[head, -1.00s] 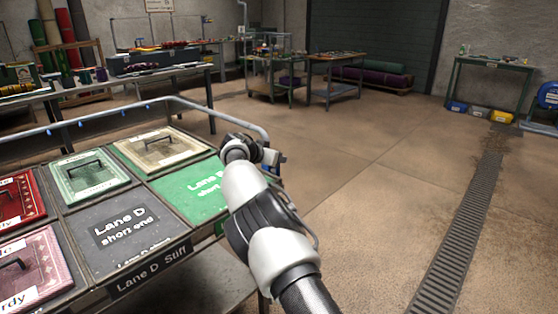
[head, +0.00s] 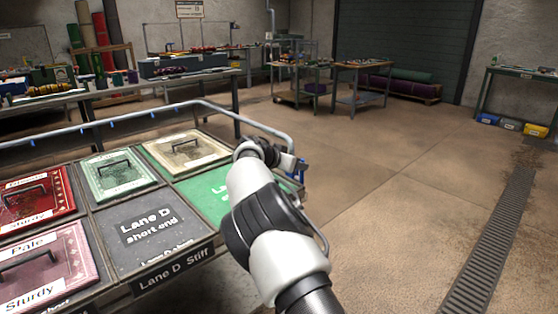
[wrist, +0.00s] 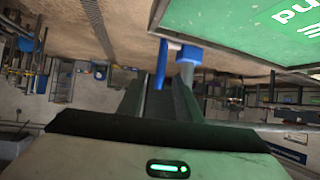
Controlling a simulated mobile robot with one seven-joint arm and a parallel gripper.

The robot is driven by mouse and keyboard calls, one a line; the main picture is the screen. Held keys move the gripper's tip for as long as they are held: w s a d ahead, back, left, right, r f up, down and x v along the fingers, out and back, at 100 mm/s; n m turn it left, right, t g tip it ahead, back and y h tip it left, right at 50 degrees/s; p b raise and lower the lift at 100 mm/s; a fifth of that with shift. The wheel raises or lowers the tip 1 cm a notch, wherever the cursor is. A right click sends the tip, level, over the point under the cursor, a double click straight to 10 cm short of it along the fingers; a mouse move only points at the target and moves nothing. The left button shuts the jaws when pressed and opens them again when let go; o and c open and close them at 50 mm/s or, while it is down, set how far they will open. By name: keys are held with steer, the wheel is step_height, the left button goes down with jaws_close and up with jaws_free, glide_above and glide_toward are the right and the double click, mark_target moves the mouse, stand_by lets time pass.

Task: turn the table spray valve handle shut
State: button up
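A blue L-shaped part, which looks like the table spray valve handle (wrist: 161,66), shows in the wrist view at the far end of my gripper (wrist: 162,84). It appears between or just beyond the two fingertips, which stand apart; I cannot tell whether either touches it. In the head view my gripper (head: 290,162) is at the right corner of the washing table's pipe rail (head: 222,109). A little blue (head: 299,172) shows beside it there. My arm hides most of the valve in that view.
The table's near edge carries a Lane D Stiff label (head: 174,272). Rug samples, one of them cream (head: 186,150), lie on top, and a green panel (wrist: 245,30) is close to the gripper. Open floor (head: 395,185) with a drain grate (head: 492,240) lies to the right.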

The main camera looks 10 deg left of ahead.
steer(key=p+v, duration=0.1)
steer(key=v, duration=1.2)
steer(key=shift+d+f, duration=0.1)
steer(key=s+d+r+g+y, duration=0.15)
steer(key=s+d, duration=0.35)
steer(key=d, duration=0.6)
steer(key=s+d+r+g, duration=0.25)
steer(key=s+d, duration=0.25)
steer(key=d, duration=0.6)
steer(key=s+d+n+g+y, duration=0.1)
steer(key=s+d+n+y, duration=0.2)
steer(key=s, duration=1.3)
steer(key=s+d+n+y, duration=0.15)
steer(key=s+d, duration=0.25)
steer(key=s, duration=1.2)
step_height(320, 180, up, 26)
steer(key=p, duration=2.6)
steer(key=shift+s+n+h, duration=0.3)
steer(key=shift+s+n, duration=0.15)
